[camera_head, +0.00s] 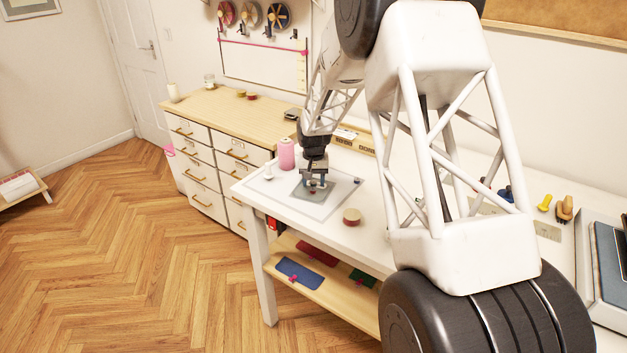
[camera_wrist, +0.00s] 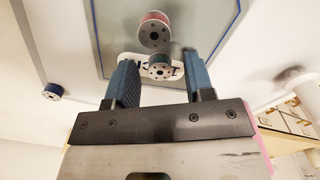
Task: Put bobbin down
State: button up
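In the wrist view my gripper (camera_wrist: 159,72) is open, its two blue fingers spread apart. A silver bobbin with a dark green edge (camera_wrist: 160,67) lies between the fingertips, with a gap visible on each side. It is on or over a small white plate (camera_wrist: 141,65) with dark marks. A red bobbin (camera_wrist: 154,32) sits just beyond it on the grey mat (camera_wrist: 110,30). A blue bobbin (camera_wrist: 53,91) is apart at the left. In the head view my gripper (camera_head: 314,183) points down low over the grey mat (camera_head: 343,190); the bobbins there are mostly too small or hidden.
A pink thread cone (camera_head: 287,154) stands behind the gripper on the white table (camera_head: 372,240). A tape roll (camera_head: 352,216) lies at the mat's front right. A wooden-topped drawer cabinet (camera_head: 205,103) stands at the back left. My arm hides part of the table's right.

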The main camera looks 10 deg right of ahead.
aim_at(314, 186)
jog(key=shift+r, duration=0.1)
notch_tip(314, 186, up, 12)
dwell(1.0)
jog(key=shift+r, duration=0.1)
dwell(0.4)
